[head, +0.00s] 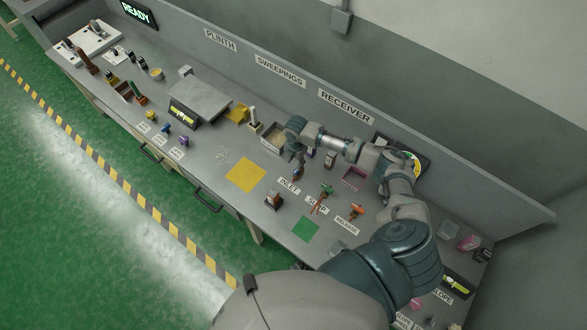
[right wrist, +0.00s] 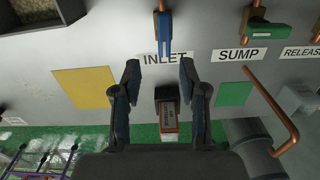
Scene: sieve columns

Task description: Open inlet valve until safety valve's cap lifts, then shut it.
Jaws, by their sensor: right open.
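The inlet valve's blue handle (right wrist: 163,32) stands on a copper pipe just behind the INLET label (right wrist: 164,57). It also shows in the head view (head: 297,173). My right gripper (right wrist: 158,74) is open and empty; in the wrist view its fingers lie either side of the label, with the blue handle beyond the tips. I see no contact. In the head view the right gripper's jaws are small and hard to make out beside the inlet valve. A round gauge (head: 415,160) is partly hidden behind my right arm. I cannot make out the safety valve's cap. My left gripper is not in view.
The green-handled SUMP valve (head: 327,189) and orange RELEASE valve (head: 358,210) stand to the right. A small dark block with an orange-rimmed face (right wrist: 167,115) sits in front of INLET. Yellow (head: 246,174) and green (head: 306,229) squares lie flat. A READY sign (head: 137,12) is lit.

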